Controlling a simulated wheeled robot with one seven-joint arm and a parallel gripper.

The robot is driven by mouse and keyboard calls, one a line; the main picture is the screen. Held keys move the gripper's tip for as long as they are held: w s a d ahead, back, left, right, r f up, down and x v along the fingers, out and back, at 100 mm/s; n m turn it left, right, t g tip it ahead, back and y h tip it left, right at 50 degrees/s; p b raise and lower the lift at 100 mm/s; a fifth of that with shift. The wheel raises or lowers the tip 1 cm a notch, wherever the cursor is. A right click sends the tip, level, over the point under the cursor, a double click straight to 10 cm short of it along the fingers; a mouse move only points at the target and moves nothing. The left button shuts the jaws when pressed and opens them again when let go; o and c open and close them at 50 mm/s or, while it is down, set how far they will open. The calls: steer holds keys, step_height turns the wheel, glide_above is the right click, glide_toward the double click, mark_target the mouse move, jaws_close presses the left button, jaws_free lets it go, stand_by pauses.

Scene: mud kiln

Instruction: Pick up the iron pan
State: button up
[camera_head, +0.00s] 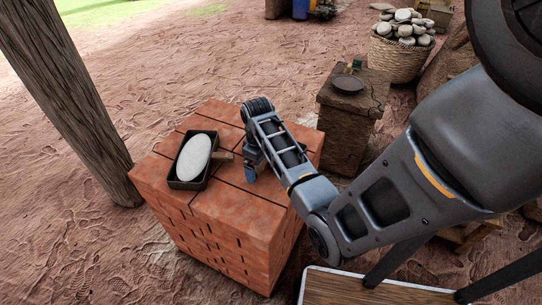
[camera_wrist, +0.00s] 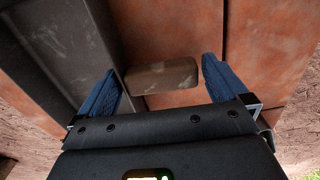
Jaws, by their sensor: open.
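The iron pan (camera_head: 175,183) is a dark rectangular tray on top of the brick block, with a pale oval slab (camera_head: 194,157) lying in it. Its short brownish handle (camera_head: 222,156) points right, toward my gripper (camera_head: 251,166). In the wrist view the pan's dark wall (camera_wrist: 70,40) fills the upper left. The handle (camera_wrist: 160,76) shows between the two blue fingers of my gripper (camera_wrist: 160,85), with gaps on both sides. The gripper is open and holds nothing. In the head view my arm hides part of the block behind the gripper.
The red brick block (camera_head: 245,205) has bare top around the pan. A wooden post (camera_head: 65,95) stands close on its left. A stone pedestal (camera_head: 345,130) with a dark dish (camera_head: 347,84) stands behind right. A basket of stones (camera_head: 400,55) is farther back. A wooden-topped table (camera_head: 370,292) is at front.

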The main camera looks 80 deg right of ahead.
steer(key=shift+f, duration=0.2)
steer(key=shift+c, duration=0.5)
steer(key=c, duration=1)
